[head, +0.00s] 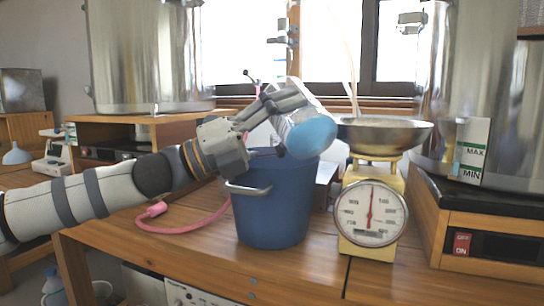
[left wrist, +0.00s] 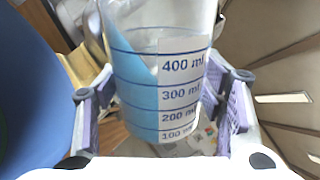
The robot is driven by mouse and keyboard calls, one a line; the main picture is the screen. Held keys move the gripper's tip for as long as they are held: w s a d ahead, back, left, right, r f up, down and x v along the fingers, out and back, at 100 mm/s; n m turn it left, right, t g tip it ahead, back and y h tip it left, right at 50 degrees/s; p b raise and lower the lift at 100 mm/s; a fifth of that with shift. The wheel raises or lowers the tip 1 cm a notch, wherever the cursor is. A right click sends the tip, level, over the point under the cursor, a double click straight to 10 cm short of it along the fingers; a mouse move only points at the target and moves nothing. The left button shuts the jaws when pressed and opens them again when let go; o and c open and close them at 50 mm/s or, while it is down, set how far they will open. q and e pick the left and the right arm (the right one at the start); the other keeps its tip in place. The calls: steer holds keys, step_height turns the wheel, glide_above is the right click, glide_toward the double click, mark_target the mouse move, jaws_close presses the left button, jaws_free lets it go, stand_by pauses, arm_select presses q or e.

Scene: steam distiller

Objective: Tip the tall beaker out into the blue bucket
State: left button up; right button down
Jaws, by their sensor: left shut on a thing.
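The clear tall beaker (head: 298,112) is tilted above the blue bucket (head: 270,205), its lower-right end showing a blue face. My left gripper (head: 282,104) is shut on the beaker. In the left wrist view the beaker (left wrist: 180,80) sits between the fingers (left wrist: 160,108), with blue markings from 100 to 400 ml. Blue liquid (left wrist: 135,95) lies along its left side with a slanted surface. The bucket (left wrist: 30,95) fills the left edge of that view. The bucket's inside is hidden in the head view. My right gripper is not in view.
A dial scale (head: 371,212) with a metal bowl (head: 385,135) stands just right of the bucket. Large metal vessels stand at left (head: 145,60) and right. A pink hose (head: 180,226) lies on the wooden bench (head: 165,262) left of the bucket.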

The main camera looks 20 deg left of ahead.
arm_select(q)
steer(key=shift+n, duration=0.3)
steer(key=shift+r+n+t+p, duration=0.6)
steer(key=shift+n+t, duration=0.2)
steer(key=shift+n, duration=0.4)
steer(key=shift+w+a+f+n+y, duration=0.1)
steer(key=shift+w+a+n+y, duration=0.1)
steer(key=shift+a+n+y, duration=0.15)
steer(key=shift+w+a+f+n+t+y+p, duration=0.1)
steer(key=shift+w+a+n+t+y+p, duration=0.25)
steer(key=shift+n, duration=0.6)
steer(key=shift+w+a+r+n+t+y+p, duration=0.15)
steer(key=shift+r+n+t+p, duration=0.1)
steer(key=shift+n+t+p, duration=0.25)
steer(key=shift+w+a+r+n+t+y+p, duration=0.15)
steer(key=shift+r+n+t, duration=0.1)
steer(key=shift+n, duration=0.45)
steer(key=shift+f, duration=0.1)
